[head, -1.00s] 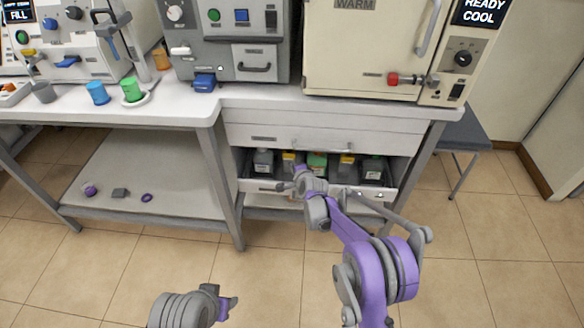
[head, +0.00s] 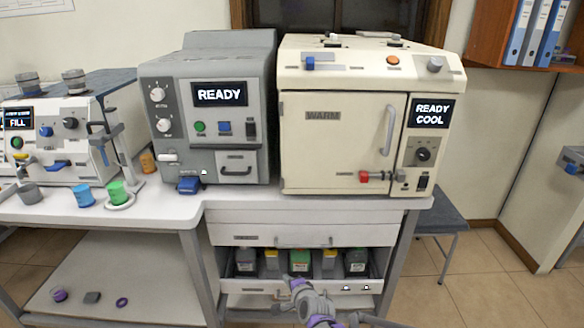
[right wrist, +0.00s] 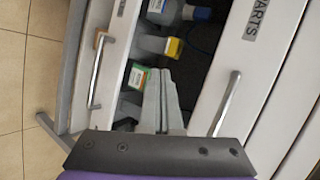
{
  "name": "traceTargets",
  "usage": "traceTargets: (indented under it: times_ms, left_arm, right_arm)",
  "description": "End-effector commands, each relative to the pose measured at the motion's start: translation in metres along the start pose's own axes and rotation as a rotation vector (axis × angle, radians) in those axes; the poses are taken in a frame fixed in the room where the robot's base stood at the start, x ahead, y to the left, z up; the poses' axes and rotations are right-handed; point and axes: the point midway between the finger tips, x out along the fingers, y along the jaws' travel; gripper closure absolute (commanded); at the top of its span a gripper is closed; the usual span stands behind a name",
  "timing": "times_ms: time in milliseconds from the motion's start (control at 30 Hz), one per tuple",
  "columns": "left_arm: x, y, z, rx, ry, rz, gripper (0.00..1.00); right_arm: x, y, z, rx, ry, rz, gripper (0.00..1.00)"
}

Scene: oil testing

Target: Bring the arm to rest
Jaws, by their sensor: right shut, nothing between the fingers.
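My right arm comes up from the bottom edge of the head view, grey and purple. Its gripper (head: 297,284) is in front of the open lower drawer. In the right wrist view the two grey fingers (right wrist: 163,98) lie together, shut and empty, pointing toward the drawer's bottles. I cannot tell whether they touch anything. Most of the right arm is cut off below the head view. My left gripper is not in view.
The open drawer (head: 248,300) holds several bottles, one a green-topped bottle (head: 300,262). Above stand a white bench (head: 160,211), a grey machine (head: 160,70) and a cream oven (head: 345,130). A stool (head: 440,208) is at the right. Small parts lie on the lower shelf (head: 120,260).

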Motion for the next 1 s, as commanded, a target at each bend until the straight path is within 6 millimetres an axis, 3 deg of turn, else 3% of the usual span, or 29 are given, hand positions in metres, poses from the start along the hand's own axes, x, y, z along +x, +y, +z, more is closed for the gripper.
traceTargets:
  times_ms: [167, 333, 467, 667, 800, 1000]
  left_arm:
    - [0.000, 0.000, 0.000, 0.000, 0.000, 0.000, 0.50]
    - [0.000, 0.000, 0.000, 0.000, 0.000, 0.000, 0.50]
    - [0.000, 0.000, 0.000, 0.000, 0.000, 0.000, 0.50]
    - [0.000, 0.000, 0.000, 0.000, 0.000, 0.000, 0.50]
    - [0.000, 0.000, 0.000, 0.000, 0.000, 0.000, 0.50]
    - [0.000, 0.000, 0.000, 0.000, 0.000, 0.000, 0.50]
  right_arm:
    - [-0.046, -0.009, -0.013, -0.130, 0.004, 0.062, 1.00]
    - [-0.122, -0.006, -0.026, -0.349, -0.006, 0.170, 1.00]
    - [-0.183, 0.007, -0.032, -0.515, -0.026, 0.259, 1.00]
    - [-0.276, 0.045, -0.035, -0.758, -0.079, 0.398, 1.00]
    - [-0.334, 0.081, -0.032, -0.911, -0.132, 0.491, 1.00]
    - [-0.392, 0.128, -0.026, -1.071, -0.206, 0.592, 1.00]
